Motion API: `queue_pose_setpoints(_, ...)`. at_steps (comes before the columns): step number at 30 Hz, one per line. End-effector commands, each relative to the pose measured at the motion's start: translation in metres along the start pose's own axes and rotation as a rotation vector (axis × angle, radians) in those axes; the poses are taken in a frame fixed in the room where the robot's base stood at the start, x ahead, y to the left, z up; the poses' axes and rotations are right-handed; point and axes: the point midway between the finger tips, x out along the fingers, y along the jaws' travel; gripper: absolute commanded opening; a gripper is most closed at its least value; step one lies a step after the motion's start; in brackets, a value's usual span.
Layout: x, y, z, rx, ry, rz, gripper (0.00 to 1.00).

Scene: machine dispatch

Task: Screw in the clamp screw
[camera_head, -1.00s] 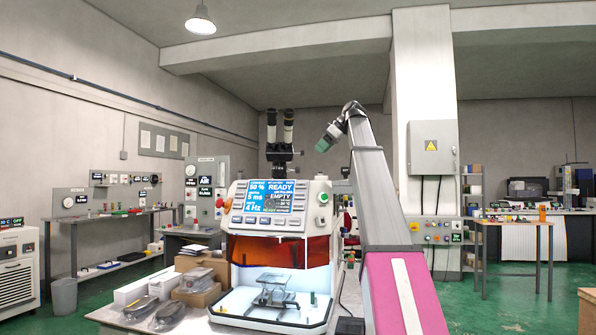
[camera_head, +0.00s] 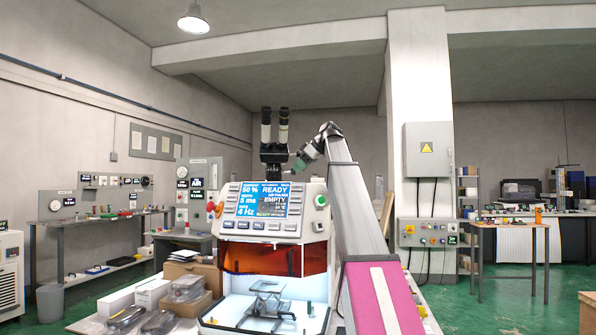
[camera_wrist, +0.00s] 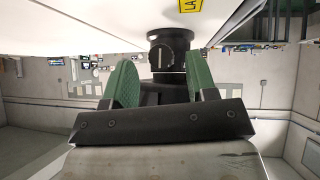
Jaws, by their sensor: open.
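The laser machine (camera_head: 262,228) stands on a bench, with a black binocular microscope (camera_head: 274,150) on its top. My gripper (camera_head: 300,164) is just right of the microscope's lower part, its green fingers pointing down and left. In the wrist view my gripper (camera_wrist: 162,78) is open, with a gap between its two green fingers. A dark round part (camera_wrist: 171,45) shows beyond and between the fingertips, against a white surface. I cannot tell whether it is the clamp screw, or whether the fingers touch it. No clamp screw can be made out in the head view.
The machine's screen (camera_head: 262,202) reads READY and EMPTY. Below it, an orange window (camera_head: 262,258) sits above a lit chamber with a small stand (camera_head: 265,298). Boxes and bagged items (camera_head: 187,289) lie left of the machine. A yellow label (camera_wrist: 190,5) is near the wrist view's top.

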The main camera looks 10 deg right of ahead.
Motion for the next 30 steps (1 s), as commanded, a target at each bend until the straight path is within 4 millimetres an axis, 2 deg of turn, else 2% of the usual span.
queue_pose_setpoints(6,0.015,0.0,0.0,0.0,0.0,0.0,0.52)
queue_pose_setpoints(15,0.017,0.0,0.0,0.0,0.0,0.0,0.52)
queue_pose_setpoints(19,0.017,0.0,0.0,0.0,0.0,0.0,0.1)
queue_pose_setpoints(20,0.017,0.0,0.0,0.0,0.0,0.0,0.04)
queue_pose_setpoints(26,0.017,0.002,-0.001,0.019,-0.001,-0.017,0.03)
queue_pose_setpoints(30,0.017,0.006,-0.002,0.108,-0.008,-0.109,0.03)
